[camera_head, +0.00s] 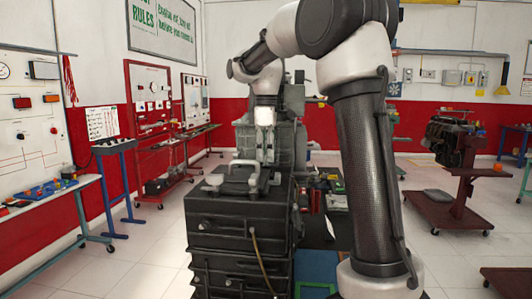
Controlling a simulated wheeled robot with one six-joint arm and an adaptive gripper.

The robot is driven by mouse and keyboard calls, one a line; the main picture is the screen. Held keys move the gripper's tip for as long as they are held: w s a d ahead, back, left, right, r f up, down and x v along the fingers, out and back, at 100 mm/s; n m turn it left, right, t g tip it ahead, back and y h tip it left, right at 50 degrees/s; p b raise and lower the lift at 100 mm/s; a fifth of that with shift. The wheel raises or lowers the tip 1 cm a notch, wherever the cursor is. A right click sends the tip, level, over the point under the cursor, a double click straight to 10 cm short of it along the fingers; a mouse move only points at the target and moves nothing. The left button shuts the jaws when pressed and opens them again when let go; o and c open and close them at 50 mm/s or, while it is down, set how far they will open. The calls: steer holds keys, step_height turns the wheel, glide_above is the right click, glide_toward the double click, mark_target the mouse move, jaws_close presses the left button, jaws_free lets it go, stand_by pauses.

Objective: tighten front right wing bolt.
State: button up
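A black ribbed unit (235,218) stands in the middle. My arm reaches in from the right and bends down over the back of the unit. The arm's end, with my gripper (265,150), hangs in front of a grey engine block. Its fingers are too small and blend with the block, so their opening and any contact are unclear.
The grey engine block (287,140) rises behind the black unit. A yellowish hose (258,258) hangs down its front. A bench (68,200) and blue stand (120,180) are at left, a brown wheeled engine stand (455,205) at right.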

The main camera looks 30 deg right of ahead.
jaws_close()
steer(key=shift+m, duration=0.3)
steer(key=m, duration=0.3)
steer(key=shift+m, duration=0.4)
steer(key=m, duration=0.3)
steer(key=shift+m, duration=0.3)
steer(key=m, duration=0.5)
steer(key=shift+m, duration=2.4)
